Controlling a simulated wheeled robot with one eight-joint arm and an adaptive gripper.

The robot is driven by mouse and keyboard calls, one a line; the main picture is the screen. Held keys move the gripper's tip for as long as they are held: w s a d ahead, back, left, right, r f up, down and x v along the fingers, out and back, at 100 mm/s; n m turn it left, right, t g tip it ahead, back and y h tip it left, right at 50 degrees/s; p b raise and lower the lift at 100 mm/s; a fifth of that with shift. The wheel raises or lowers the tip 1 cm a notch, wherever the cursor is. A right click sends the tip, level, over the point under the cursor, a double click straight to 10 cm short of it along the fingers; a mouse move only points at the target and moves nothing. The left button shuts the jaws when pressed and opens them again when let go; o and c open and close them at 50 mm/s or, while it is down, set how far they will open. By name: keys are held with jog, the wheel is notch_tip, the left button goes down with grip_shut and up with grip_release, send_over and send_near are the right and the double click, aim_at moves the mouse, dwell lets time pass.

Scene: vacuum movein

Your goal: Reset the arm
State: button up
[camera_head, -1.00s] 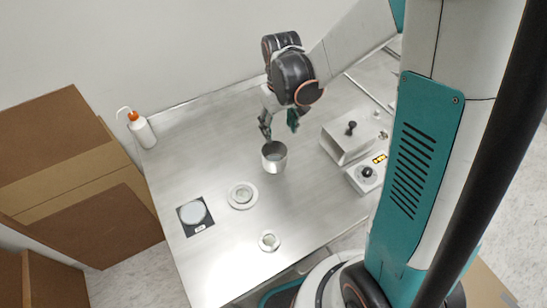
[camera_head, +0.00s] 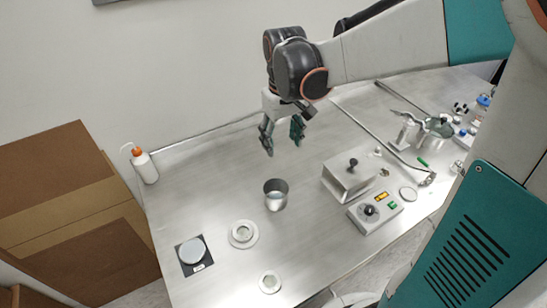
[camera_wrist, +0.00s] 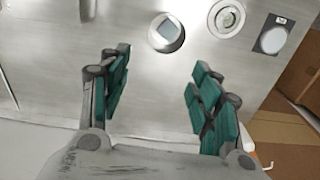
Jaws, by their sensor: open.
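My gripper (camera_head: 283,137) is open and empty, above the back middle of the steel table (camera_head: 218,194). In the wrist view its two green-padded fingers (camera_wrist: 158,92) stand wide apart with only bare table between them. A metal cup (camera_head: 276,195) stands on the table in front of the gripper and below it, apart from it. The cup also shows in the wrist view (camera_wrist: 166,32), beyond the fingertips.
A grey box with a black knob (camera_head: 349,178) and a control unit (camera_head: 374,209) stand right of the cup. A round dish (camera_head: 243,234), a scale (camera_head: 193,254) and a small dish (camera_head: 270,282) lie front left. A bottle (camera_head: 146,167) stands at the back left corner; cardboard boxes (camera_head: 70,200) are beyond.

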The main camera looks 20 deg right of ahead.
jog(key=shift+s, duration=0.1)
jog(key=s+m+t+b, duration=0.1)
jog(key=s+t+b, duration=0.5)
jog(key=s, duration=0.8)
jog(key=shift+m+t+b, duration=0.3)
jog(key=shift+t+b, duration=0.1)
jog(key=shift+t, duration=0.2)
jog(key=shift+s+f, duration=0.1)
dwell(0.5)
